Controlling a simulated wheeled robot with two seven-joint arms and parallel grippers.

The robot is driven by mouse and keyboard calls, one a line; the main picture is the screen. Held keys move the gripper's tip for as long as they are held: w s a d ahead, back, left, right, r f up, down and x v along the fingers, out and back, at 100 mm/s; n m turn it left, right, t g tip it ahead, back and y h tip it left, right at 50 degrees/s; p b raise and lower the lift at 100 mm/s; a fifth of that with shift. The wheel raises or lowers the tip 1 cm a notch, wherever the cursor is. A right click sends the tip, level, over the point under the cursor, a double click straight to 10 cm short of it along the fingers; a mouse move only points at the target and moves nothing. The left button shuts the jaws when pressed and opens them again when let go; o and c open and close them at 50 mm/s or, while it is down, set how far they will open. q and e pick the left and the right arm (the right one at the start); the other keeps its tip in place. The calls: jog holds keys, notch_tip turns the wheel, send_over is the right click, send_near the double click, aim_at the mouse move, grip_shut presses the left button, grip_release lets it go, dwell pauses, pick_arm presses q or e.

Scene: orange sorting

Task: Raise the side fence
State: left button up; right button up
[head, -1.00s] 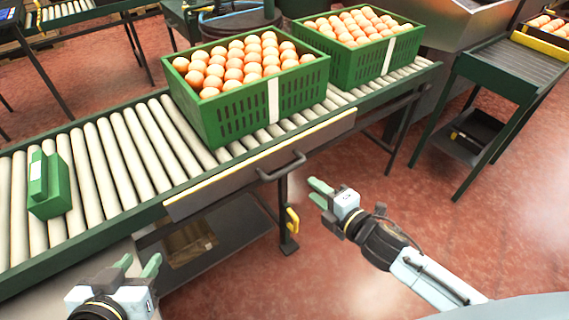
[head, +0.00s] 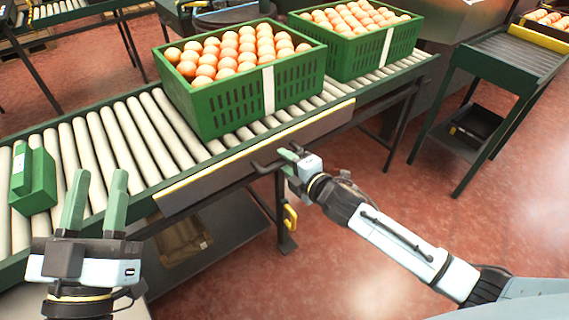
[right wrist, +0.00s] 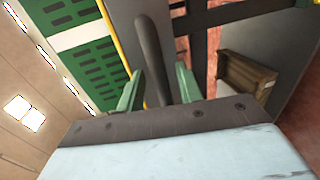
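The side fence (head: 225,174) is a long dark panel with a yellow top edge. It hangs along the near side of the roller conveyor, below roller level. Its dark bar handle (head: 263,167) sticks out from the front. My right gripper (head: 287,154) is at the handle's right end and covers part of it. In the right wrist view the handle (right wrist: 153,55) runs between the two green fingers, with gaps beside it, so this gripper is open.
Two green crates of oranges (head: 255,95) (head: 345,58) stand on the rollers (head: 125,140) behind the fence. A green block-like device (head: 36,185) sits at the conveyor's left end. A yellow lever (head: 290,216) is on the leg below the fence. Open red floor lies to the right.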

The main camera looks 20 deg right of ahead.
jog(key=shift+w+a+f, duration=0.1)
jog(key=shift+w+a, duration=0.15)
jog(key=shift+w, duration=0.35)
grip_shut()
